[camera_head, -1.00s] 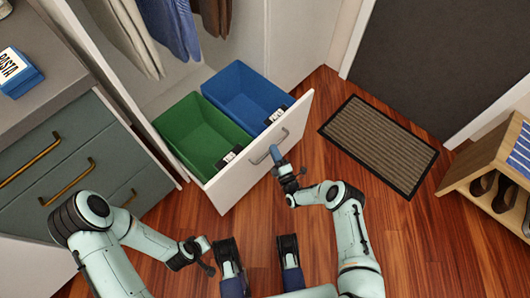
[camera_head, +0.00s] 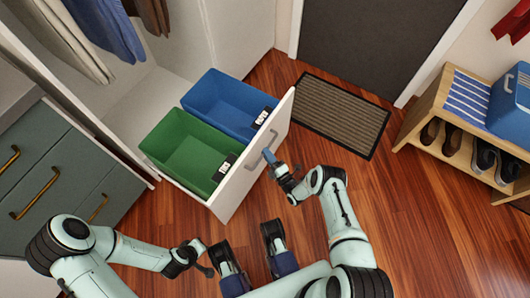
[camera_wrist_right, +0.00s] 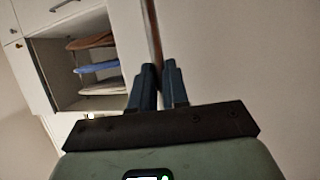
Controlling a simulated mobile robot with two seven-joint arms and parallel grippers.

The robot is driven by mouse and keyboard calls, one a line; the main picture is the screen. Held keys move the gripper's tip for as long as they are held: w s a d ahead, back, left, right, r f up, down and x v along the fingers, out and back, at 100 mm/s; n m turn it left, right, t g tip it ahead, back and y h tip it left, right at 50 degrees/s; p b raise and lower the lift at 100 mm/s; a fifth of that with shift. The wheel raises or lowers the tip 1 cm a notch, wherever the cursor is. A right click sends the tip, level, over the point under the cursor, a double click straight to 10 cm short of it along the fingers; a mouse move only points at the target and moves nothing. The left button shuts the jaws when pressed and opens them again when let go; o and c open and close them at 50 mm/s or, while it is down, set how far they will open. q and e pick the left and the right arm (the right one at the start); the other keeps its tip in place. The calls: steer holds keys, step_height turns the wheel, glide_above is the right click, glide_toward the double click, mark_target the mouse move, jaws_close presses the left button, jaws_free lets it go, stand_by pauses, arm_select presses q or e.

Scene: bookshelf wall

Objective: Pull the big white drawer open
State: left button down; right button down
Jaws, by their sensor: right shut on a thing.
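The big white drawer (camera_head: 237,188) is pulled out of the white closet in the head view, its front standing well clear of the frame. A green bin (camera_head: 190,150) and a blue bin (camera_head: 228,103) sit inside it. My right gripper (camera_head: 270,157) is at the grey handle (camera_head: 251,167) on the drawer front, shut on it; the fingers hide part of the handle.
A grey-green cabinet (camera_head: 70,180) with brass handles stands at left. Clothes (camera_head: 100,30) hang above the drawer. A doormat (camera_head: 340,112) lies behind it. A wooden shoe bench (camera_head: 470,120) with a blue box (camera_head: 512,105) is at right. Wooden floor between is open.

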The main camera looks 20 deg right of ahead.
steer(key=shift+d, duration=0.1)
steer(key=c, duration=1.1)
jaws_free()
arm_select(q)
steer(key=shift+s, duration=0.1)
steer(key=shift+g+h, duration=0.3)
steer(key=shift+g, duration=0.3)
steer(key=s+r, duration=0.1)
steer(key=s+d+p, duration=0.1)
steer(key=s+r+p, duration=0.1)
steer(key=shift+s+d+r, duration=0.25)
steer(key=shift+d+r, duration=0.05)
steer(key=shift+d, duration=0.1)
arm_select(e)
steer(key=v, duration=1.3)
steer(key=shift+s+f, duration=0.15)
steer(key=shift+s, duration=0.05)
